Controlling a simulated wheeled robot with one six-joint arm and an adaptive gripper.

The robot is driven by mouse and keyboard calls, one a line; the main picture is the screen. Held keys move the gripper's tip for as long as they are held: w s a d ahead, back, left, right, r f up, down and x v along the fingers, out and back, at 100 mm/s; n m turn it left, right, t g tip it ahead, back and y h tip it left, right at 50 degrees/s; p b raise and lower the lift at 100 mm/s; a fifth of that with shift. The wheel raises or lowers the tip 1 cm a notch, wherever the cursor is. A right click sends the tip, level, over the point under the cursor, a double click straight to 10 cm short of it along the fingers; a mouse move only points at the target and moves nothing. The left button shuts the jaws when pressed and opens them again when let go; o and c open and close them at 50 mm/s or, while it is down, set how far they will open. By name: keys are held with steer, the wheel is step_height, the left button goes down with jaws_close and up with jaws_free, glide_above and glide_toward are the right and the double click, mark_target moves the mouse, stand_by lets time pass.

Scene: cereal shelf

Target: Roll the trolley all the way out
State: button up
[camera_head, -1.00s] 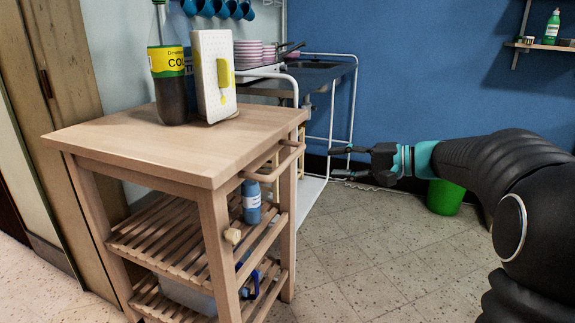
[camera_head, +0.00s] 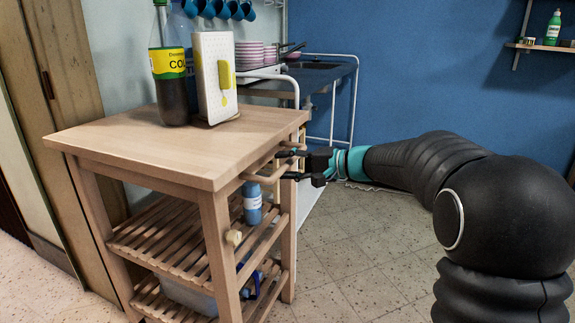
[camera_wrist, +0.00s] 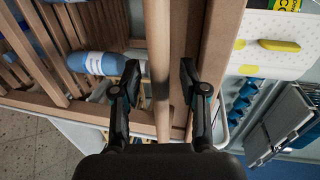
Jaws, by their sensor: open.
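The wooden trolley (camera_head: 190,148) stands at the left in the head view, with a flat top, two slatted shelves and a rail handle (camera_head: 268,168) on its right side. My gripper (camera_head: 290,165) is at that rail, near its far end. In the wrist view the handle bar (camera_wrist: 158,70) runs between the two fingers of my gripper (camera_wrist: 158,85). The fingers are open, one on each side of the bar, with gaps visible. The trolley's top edge (camera_wrist: 215,50) lies just beyond the right finger.
A cola bottle (camera_head: 173,80) and a white board with a yellow patch (camera_head: 214,75) stand on the trolley top. A blue bottle (camera_head: 252,203) is on the upper shelf. A sink unit (camera_head: 320,72) stands behind. The tiled floor (camera_head: 350,250) at right is clear.

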steer(key=shift+a, duration=0.1)
jaws_close()
stand_by(0.3)
